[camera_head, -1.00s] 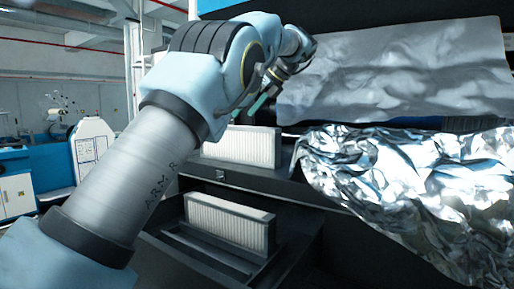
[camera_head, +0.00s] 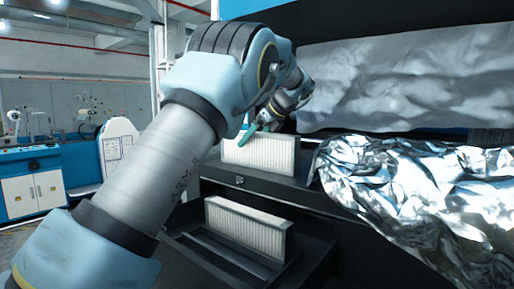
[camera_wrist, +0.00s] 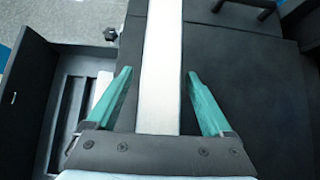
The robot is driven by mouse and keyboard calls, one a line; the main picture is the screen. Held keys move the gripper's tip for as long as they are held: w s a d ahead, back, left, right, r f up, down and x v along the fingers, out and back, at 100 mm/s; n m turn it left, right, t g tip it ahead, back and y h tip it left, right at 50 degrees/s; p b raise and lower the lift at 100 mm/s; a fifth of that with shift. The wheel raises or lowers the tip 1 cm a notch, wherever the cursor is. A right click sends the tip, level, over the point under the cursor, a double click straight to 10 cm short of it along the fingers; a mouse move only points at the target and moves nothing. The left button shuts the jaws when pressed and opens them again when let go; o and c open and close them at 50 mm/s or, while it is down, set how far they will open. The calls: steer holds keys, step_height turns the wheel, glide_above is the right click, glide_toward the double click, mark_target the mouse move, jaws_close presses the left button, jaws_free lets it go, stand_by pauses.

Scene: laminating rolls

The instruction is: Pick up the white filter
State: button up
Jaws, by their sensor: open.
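A white pleated filter (camera_head: 260,155) stands upright on a dark ledge in the head view. A second white filter (camera_head: 248,229) stands lower down, in a dark open tray. My gripper (camera_head: 250,133) is at the top edge of the upper filter. In the wrist view the top of this filter (camera_wrist: 161,50) runs as a long white strip between the two teal fingers of my gripper (camera_wrist: 158,75). The fingers are open, with a gap on each side of the strip. The fingers' depth beside the filter is hard to tell.
Crumpled silver foil (camera_head: 400,185) hangs right of the upper filter. A large grey roll (camera_head: 410,80) is above it. The open dark tray (camera_head: 215,252) juts out below the ledge. A blue and white cabinet (camera_head: 32,190) stands far left.

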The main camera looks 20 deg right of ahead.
steer(key=shift+w+a+f, duration=0.1)
steer(key=shift+w+f, duration=0.05)
steer(key=shift+f, duration=0.05)
jaws_close()
stand_by(0.6)
